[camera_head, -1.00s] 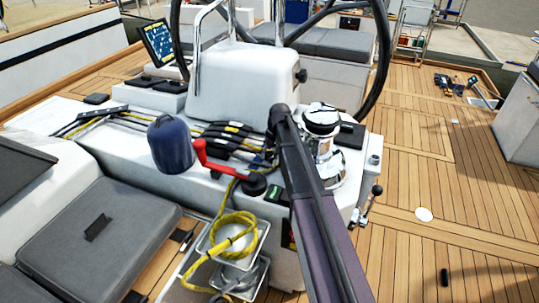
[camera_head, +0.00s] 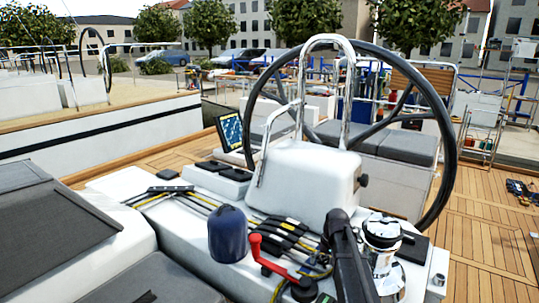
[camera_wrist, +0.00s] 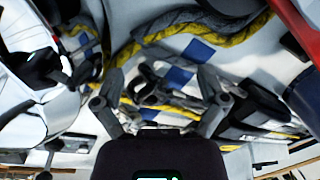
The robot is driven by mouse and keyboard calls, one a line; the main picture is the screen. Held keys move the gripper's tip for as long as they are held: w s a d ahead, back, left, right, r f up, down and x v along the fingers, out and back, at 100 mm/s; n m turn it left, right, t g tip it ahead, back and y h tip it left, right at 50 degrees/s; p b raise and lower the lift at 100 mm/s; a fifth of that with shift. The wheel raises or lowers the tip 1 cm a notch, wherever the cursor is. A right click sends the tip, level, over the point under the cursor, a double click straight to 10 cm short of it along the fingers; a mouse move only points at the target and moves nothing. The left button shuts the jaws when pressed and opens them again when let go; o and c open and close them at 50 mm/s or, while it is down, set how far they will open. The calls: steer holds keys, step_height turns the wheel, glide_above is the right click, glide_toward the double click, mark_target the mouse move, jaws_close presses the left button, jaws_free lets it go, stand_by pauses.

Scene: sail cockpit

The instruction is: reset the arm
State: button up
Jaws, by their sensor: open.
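My gripper (camera_wrist: 160,98) shows in the wrist view with its two dark fingers spread apart and nothing between them. A white surface with blue patches and yellow-and-grey rope (camera_wrist: 190,30) lies beyond the fingers. In the head view my dark arm rises from the bottom edge beside the chrome winch (camera_head: 382,235). The gripper's fingers cannot be made out there.
A red winch handle (camera_head: 268,252), a navy cover (camera_head: 228,236) and black rope clutches (camera_head: 284,233) crowd the white console. The steering wheel (camera_head: 447,150) and a chrome rail (camera_head: 304,80) stand behind. Open teak deck (camera_head: 495,220) lies right.

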steer(key=s+a+r+h+p, duration=0.1)
steer(key=s+a+r+p, duration=0.1)
steer(key=s+r+p, duration=0.4)
steer(key=s+a+r+p, duration=0.1)
steer(key=s+r+p, duration=0.5)
steer(key=s, duration=0.8)
steer(key=shift+s+a+r+h, duration=0.35)
steer(key=shift+a+r+h, duration=0.05)
steer(key=shift+r, duration=0.3)
